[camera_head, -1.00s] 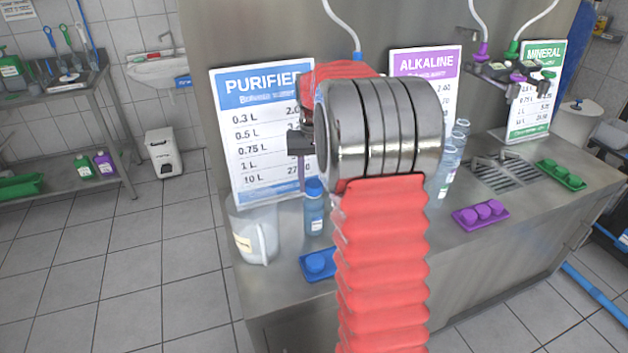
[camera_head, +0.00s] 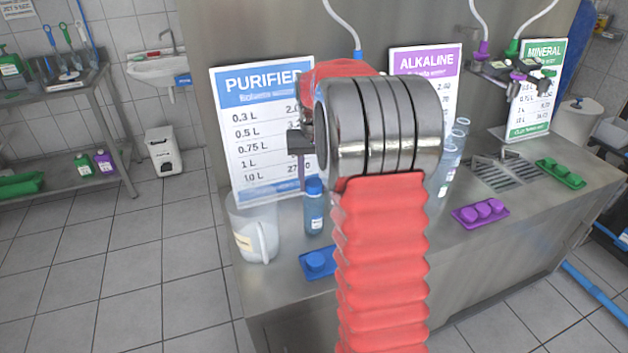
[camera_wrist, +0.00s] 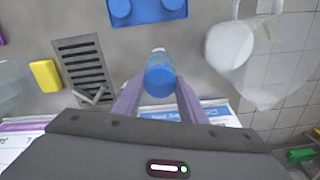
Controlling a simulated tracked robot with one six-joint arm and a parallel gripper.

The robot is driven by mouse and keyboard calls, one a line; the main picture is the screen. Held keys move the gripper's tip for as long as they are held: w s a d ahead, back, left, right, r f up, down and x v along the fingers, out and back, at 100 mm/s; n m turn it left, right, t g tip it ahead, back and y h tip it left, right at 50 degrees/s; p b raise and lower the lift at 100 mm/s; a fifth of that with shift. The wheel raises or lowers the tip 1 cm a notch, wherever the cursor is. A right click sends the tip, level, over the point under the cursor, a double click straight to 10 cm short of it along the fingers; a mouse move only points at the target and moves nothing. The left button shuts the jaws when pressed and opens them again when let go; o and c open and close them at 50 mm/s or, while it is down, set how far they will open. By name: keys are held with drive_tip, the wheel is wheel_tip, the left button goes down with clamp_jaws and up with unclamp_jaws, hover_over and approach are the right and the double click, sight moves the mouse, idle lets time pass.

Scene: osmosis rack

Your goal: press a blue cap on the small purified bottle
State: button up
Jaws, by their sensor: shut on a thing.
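The small bottle (camera_head: 314,215) stands upright on the counter in front of the PURIFIED sign, with a blue cap (camera_head: 314,187) on its top. In the wrist view the blue cap (camera_wrist: 160,82) sits between the two purple-grey fingers of my gripper (camera_wrist: 159,88), with the clear bottle (camera_wrist: 158,58) beyond it. My gripper is shut on the blue cap at the top of the bottle. In the head view my arm hides most of the gripper. How deep the cap sits on the neck cannot be told. The blue cap tray (camera_head: 306,266) lies in front of the bottle.
A white jug (camera_head: 250,225) stands just left of the bottle. The PURIFIED sign (camera_head: 255,125) stands behind it. Purple (camera_head: 480,213) and green (camera_head: 560,173) cap trays, clear bottles (camera_head: 447,170) and a drain grate (camera_head: 497,172) are to the right.

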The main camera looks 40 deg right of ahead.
drive_tip(key=shift+f, duration=0.1)
drive_tip(key=o, duration=1.1)
drive_tip(key=shift+o, duration=0.6)
drive_tip(key=o, duration=0.5)
drive_tip(key=shift+c, duration=0.2)
drive_tip(key=shift+r, duration=0.2)
drive_tip(key=shift+r, duration=2.95)
drive_tip(key=shift+c, duration=0.4)
